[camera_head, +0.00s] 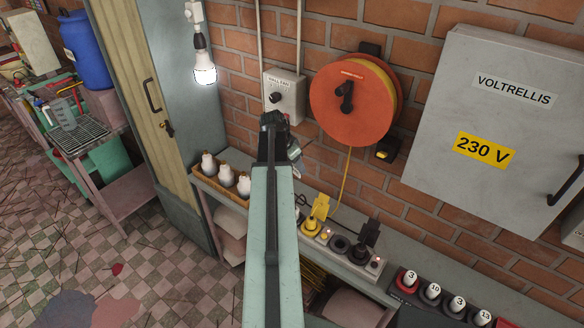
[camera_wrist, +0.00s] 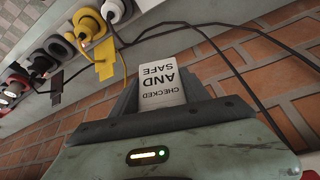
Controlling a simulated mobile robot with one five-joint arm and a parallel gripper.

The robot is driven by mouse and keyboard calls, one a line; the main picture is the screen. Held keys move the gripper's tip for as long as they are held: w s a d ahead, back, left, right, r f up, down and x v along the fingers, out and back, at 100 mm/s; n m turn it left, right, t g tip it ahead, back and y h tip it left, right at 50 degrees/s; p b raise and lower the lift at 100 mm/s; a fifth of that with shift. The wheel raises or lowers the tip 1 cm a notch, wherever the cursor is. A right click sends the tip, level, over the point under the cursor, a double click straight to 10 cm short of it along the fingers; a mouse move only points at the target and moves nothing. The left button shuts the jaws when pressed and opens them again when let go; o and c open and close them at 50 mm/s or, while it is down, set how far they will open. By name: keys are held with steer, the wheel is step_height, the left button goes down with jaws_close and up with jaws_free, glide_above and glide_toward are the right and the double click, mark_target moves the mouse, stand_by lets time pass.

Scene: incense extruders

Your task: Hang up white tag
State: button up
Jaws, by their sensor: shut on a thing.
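The white tag (camera_wrist: 162,88) shows in the wrist view with the words "CHECKED AND SAFE", upside down there. My gripper (camera_wrist: 160,105) is shut on it, with the dark jaws around its lower part. In the head view my gripper (camera_head: 277,135) is in front of the brick wall, just below a grey switch box (camera_head: 285,92) with a black knob. A small pale part of the tag (camera_head: 295,154) shows at its right side. A socket strip (camera_head: 345,250) on the shelf holds several plugs. A yellow tag (camera_head: 320,207) and a dark tag (camera_head: 369,232) stand at its plugs.
An orange cable reel (camera_head: 330,95) hangs on the wall, its yellow cable running down. A grey 230 V cabinet (camera_head: 500,110) is at the right. A lit bulb (camera_head: 204,70) hangs at the left above a tray of bulbs (camera_head: 228,189).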

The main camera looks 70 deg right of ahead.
steer(key=d, duration=0.3)
steer(key=shift+s+f+b, duration=0.35)
steer(key=shift+s, duration=0.05)
stand_by(0.4)
steer(key=o, duration=1.5)
steer(key=shift+o, duration=0.2)
steer(key=p+v, duration=0.7)
steer(key=v, duration=0.1)
steer(key=shift+f, duration=0.1)
